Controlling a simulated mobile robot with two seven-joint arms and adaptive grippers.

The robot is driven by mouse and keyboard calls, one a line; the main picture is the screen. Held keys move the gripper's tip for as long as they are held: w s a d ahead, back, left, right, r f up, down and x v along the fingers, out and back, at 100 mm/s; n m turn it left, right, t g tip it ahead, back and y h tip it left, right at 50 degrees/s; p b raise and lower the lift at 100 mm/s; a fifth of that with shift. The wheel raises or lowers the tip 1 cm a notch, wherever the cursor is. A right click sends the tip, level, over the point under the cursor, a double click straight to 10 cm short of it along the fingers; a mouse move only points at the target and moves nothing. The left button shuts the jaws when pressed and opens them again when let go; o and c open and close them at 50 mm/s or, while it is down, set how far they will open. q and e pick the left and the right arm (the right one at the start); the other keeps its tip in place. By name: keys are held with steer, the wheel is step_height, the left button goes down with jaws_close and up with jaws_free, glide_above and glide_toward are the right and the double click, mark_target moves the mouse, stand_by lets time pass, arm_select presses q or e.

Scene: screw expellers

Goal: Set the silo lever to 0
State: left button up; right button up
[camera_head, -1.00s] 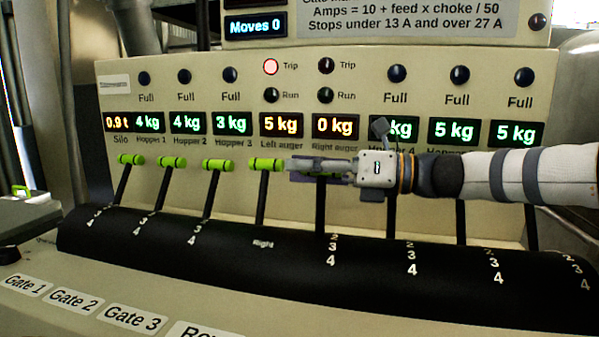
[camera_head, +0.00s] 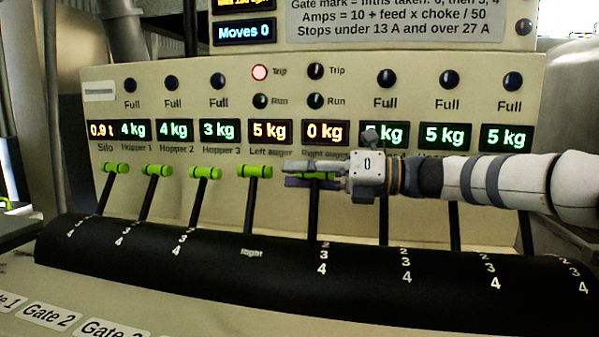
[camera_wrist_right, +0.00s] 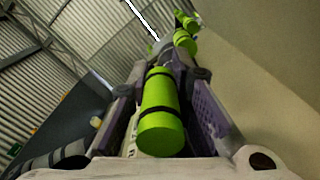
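My right gripper (camera_head: 302,174) is at the fifth lever from the left, under the Right auger display. In the right wrist view its purple-sided fingers (camera_wrist_right: 165,98) stand apart on both sides of that lever's green handle (camera_wrist_right: 160,112); whether they touch it is unclear. A strip of this handle also shows between the fingers in the head view (camera_head: 322,176). No readable lever label says silo. The leftmost lever (camera_head: 115,168), nearest the Silo display (camera_head: 103,130), leans right towards its top. My left gripper is not in view.
Three more green handles (camera_head: 157,169) (camera_head: 205,172) (camera_head: 254,171) stand left of my gripper. Further levers are behind my right arm, their tops hidden. A black curved cover (camera_head: 200,255) with printed numbers runs below. The Trip lamp (camera_head: 260,72) is lit. The counter (camera_head: 244,32) reads Moves 0.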

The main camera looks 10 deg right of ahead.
steer(key=o, duration=0.4)
steer(key=shift+d+f, duration=0.1)
steer(key=shift+f, duration=0.1)
steer(key=shift+r, duration=0.1)
steer(key=v, duration=1.2)
